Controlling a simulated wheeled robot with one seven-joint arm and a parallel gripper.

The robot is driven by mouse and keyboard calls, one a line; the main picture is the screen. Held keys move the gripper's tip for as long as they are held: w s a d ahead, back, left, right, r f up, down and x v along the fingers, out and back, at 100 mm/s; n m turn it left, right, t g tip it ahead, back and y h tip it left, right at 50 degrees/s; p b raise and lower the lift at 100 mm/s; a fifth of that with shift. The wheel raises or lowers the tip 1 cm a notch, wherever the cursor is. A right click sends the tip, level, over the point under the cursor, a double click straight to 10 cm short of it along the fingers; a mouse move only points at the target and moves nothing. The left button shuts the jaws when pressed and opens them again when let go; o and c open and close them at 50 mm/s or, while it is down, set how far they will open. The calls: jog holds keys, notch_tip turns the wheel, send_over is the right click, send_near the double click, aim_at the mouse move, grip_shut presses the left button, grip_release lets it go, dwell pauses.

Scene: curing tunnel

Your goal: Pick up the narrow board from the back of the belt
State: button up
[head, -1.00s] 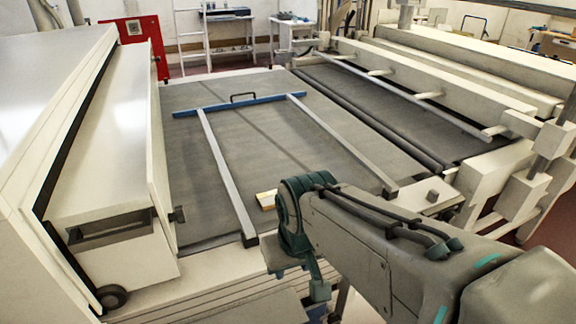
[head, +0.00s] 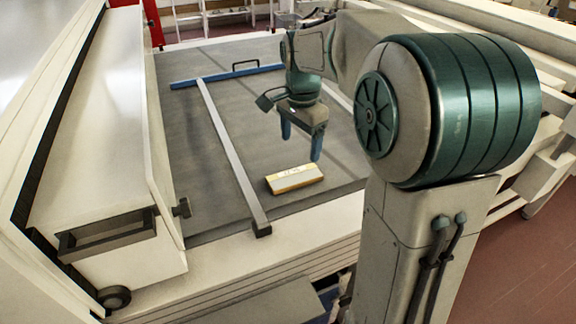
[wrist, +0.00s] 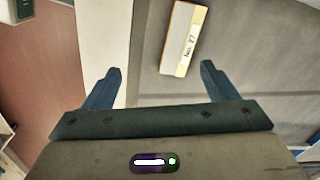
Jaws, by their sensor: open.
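A narrow board (head: 295,179), pale on top with yellowish wood along its edge, lies flat on the grey belt (head: 190,135) near the belt's near end, right of a metal rail. My gripper (head: 301,144) is open and empty, pointing down above the belt, slightly behind and above the board. In the wrist view, the two blue fingers of my gripper (wrist: 160,68) are apart with nothing between them.
The metal rail (head: 230,145) runs along the belt to a blue crossbar (head: 215,77) with a handle. A second rail is partly hidden behind my arm. A white housing (head: 105,140) walls the left side. The belt around the board is clear.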

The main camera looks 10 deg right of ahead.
jog(key=w+f+m, duration=0.1)
jog(key=w+m, duration=0.2)
jog(key=w, duration=0.2)
send_over(294, 176)
jog(key=shift+g, duration=0.3)
jog(key=f, duration=0.8)
jog(key=shift+s+f, duration=0.15)
jog(key=shift+s, duration=0.05)
jog(key=shift+w+a+f+p, duration=0.1)
jog(key=shift+f+p, duration=0.1)
jog(key=shift+f, duration=1.25)
jog(key=shift+w+f+p, duration=0.1)
jog(key=shift+f+p, duration=0.1)
jog(key=shift+f, duration=1.2)
jog(key=c, duration=1.1)
